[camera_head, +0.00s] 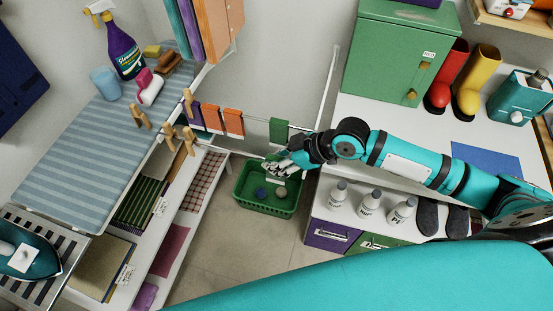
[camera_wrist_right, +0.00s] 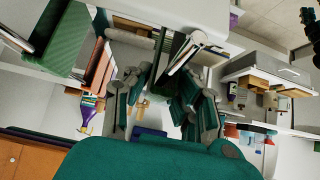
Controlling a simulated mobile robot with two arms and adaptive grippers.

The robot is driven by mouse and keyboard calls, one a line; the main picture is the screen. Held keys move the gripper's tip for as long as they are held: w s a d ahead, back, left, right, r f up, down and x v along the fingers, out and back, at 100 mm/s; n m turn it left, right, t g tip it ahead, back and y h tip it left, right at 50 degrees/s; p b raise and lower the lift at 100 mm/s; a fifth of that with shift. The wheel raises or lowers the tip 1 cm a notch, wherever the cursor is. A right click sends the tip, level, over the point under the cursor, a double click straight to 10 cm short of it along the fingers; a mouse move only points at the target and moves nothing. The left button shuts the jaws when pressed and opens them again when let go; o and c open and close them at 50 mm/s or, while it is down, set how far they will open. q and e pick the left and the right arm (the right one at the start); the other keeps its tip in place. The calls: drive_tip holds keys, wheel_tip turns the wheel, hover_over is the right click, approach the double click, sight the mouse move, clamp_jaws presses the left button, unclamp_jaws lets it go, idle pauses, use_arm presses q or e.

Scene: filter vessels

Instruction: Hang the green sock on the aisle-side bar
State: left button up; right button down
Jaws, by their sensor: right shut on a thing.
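In the head view, a green sock (camera_head: 279,131) hangs down at the right part of the thin bar (camera_head: 256,118). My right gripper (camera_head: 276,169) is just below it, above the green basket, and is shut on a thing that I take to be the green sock. The fingers hide most of the grip. In the right wrist view, the fingers of my right gripper (camera_wrist_right: 175,105) show, but what lies between them is unclear. My left gripper is not in view.
Purple (camera_head: 195,113) and orange (camera_head: 233,122) pieces hang further left on the bar. The green basket (camera_head: 243,200) on the floor holds small round things. An ironing board (camera_head: 85,140) stands left. White bottles (camera_head: 368,204) stand at right, below my arm.

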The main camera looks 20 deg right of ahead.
drive_tip(key=c, duration=1.1)
unclamp_jaws()
drive_tip(key=v, duration=1.2)
